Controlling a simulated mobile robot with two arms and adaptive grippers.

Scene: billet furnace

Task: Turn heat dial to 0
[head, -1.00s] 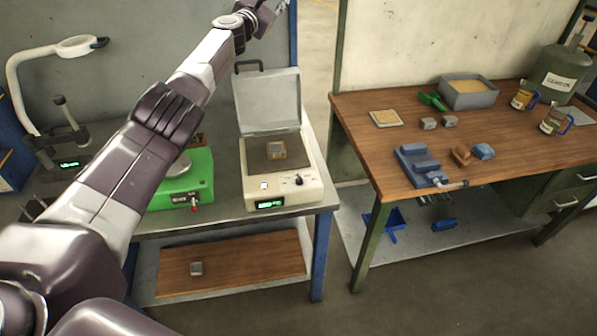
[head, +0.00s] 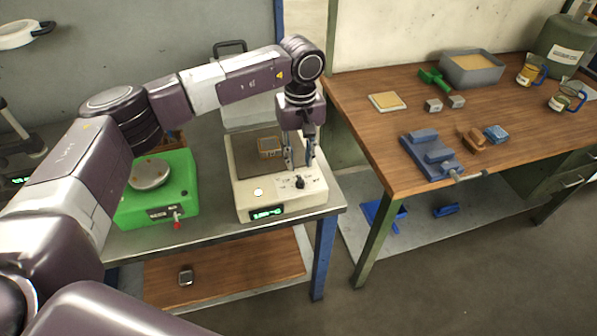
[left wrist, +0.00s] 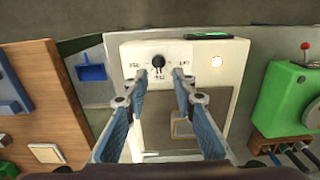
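The heat dial (head: 300,182) is a small black knob on the front of the cream furnace (head: 285,195). It also shows in the left wrist view as a black dial (left wrist: 158,63) with small printed labels around it. My left gripper (head: 300,163) points down above the furnace, just behind the dial. In the left wrist view its two fingers (left wrist: 158,88) are spread apart with nothing between them, and the dial lies just beyond the tips. A square billet (head: 269,147) sits on the furnace's dark plate. My right gripper is not in view.
The furnace's raised lid (head: 236,112) is partly hidden behind my left arm. A green device (head: 165,192) with a red-tipped lever stands to the left. A wooden bench (head: 380,125) with a blue vise (head: 430,155) is to the right.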

